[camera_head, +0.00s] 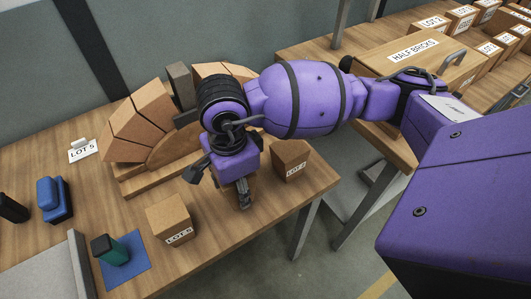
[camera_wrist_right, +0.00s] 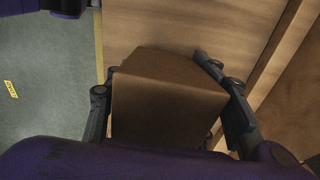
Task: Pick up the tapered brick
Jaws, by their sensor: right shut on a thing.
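My right gripper (camera_head: 241,192) points down over the front part of the wooden table, between two labelled bricks. In the right wrist view its two fingers (camera_wrist_right: 156,68) are closed on the sides of a brown brick, the tapered brick (camera_wrist_right: 165,98). In the head view this brick is mostly hidden behind the gripper, with only a small brown part (camera_head: 251,184) showing. Whether the brick touches the table cannot be told. My left gripper is not in view.
A labelled brick (camera_head: 169,221) stands to the left of my gripper and another (camera_head: 291,160) close to the right. A brick arch (camera_head: 142,122) on a wooden form stands behind.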

